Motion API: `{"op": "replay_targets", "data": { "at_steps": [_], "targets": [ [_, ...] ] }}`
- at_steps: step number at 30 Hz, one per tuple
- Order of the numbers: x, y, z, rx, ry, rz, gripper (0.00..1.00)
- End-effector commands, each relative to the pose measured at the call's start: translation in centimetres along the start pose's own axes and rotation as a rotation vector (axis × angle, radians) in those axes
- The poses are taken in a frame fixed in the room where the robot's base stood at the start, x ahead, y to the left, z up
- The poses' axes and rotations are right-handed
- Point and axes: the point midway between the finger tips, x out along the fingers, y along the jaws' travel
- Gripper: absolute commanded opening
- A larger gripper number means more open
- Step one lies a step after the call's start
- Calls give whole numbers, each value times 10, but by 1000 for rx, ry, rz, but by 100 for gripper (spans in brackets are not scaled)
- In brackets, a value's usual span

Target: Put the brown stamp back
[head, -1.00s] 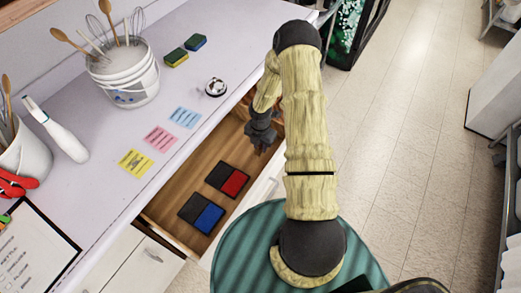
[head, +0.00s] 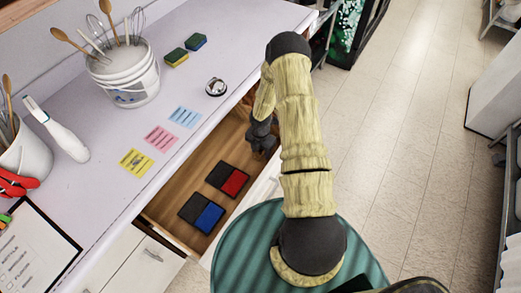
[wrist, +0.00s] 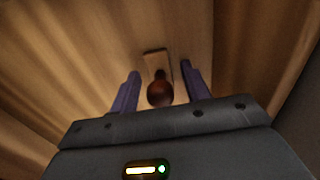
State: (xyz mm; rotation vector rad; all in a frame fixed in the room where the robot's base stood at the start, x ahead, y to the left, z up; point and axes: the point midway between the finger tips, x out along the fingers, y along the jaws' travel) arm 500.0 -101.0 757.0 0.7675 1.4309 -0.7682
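The brown stamp (wrist: 160,92) shows in the wrist view, with a round dark brown knob and a paler block behind it against the wooden drawer floor. My gripper (wrist: 158,85) is open, its two fingers on either side of the stamp with gaps to both. I cannot tell how deep the fingers reach. In the head view my gripper (head: 262,140) is inside the open drawer (head: 186,172), toward its far end. The stamp is hidden there behind my arm.
A red ink pad (head: 229,179) and a blue ink pad (head: 202,213) lie in the near half of the drawer. The counter holds yellow (head: 136,163), pink (head: 160,139) and blue (head: 185,117) notes, a bell (head: 216,87), sponges (head: 176,60) and a utensil bucket (head: 125,80).

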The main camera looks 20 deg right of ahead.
Motion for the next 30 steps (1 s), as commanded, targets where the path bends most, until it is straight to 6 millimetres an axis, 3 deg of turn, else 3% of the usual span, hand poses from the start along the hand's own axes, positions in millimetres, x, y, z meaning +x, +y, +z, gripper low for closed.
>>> {"op": "replay_targets", "data": {
  "at_steps": [8, 14, 30],
  "targets": [
    [-2, 0, 0, 0, 0, 0, 47],
    [-15, 0, 1, 2, -2, 2, 47],
    [-110, 0, 1, 3, -2, 3, 47]
  ]
}}
